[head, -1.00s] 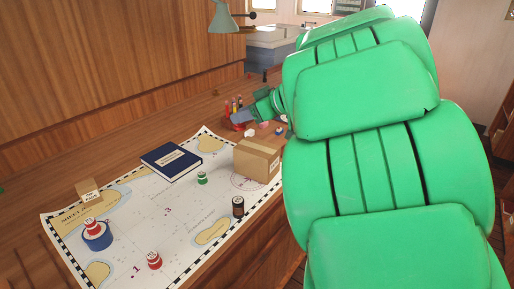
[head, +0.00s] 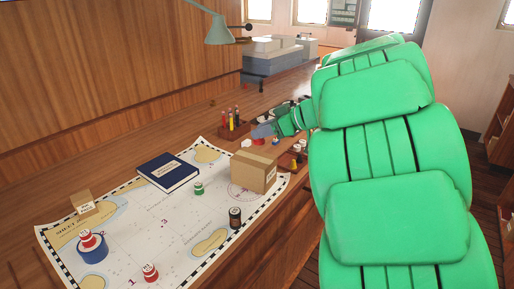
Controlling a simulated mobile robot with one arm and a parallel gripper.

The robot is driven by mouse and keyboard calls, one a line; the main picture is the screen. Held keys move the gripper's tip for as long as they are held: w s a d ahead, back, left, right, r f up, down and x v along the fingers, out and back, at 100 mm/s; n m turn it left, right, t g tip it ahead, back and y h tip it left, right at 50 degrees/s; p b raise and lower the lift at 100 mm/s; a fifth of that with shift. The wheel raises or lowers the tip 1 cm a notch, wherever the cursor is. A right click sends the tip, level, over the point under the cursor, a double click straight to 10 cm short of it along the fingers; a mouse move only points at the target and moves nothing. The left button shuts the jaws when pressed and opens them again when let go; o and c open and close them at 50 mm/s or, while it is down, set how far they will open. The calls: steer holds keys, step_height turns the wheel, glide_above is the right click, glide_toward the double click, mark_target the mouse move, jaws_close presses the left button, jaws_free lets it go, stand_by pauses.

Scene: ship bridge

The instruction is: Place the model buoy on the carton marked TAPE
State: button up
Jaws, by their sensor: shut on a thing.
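A brown carton (head: 256,173) with a pale label stands on the chart's right part. A smaller brown carton (head: 83,202) stands at its left edge. Their print is too small to read surely. Small buoy-like pieces stand on the chart: a green one (head: 198,189), a black one (head: 235,218), a red one (head: 150,273) and a red one (head: 87,239) on a blue drum (head: 92,252). My gripper (head: 262,131) is behind the larger carton, over the far desk. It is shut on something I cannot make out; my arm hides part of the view.
A dark blue book (head: 168,172) lies on the chart (head: 130,232). A rack of coloured tubes (head: 234,124) stands left of my gripper, and another small rack (head: 293,158) stands right of the larger carton. A green lamp (head: 218,30) hangs above the desk.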

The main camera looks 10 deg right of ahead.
steer(key=w+f, duration=0.4)
steer(key=w, duration=0.1)
steer(key=w+f, duration=0.2)
steer(key=w, duration=0.1)
steer(key=shift+w+a+f, duration=0.1)
steer(key=shift+a+f, duration=0.05)
steer(key=shift+f, duration=0.05)
steer(key=shift+w+f, duration=0.65)
steer(key=shift+f, duration=0.15)
steer(key=shift+w+f, duration=0.1)
steer(key=shift+f, duration=1.4)
steer(key=shift+f, duration=0.15)
steer(key=o, duration=1)
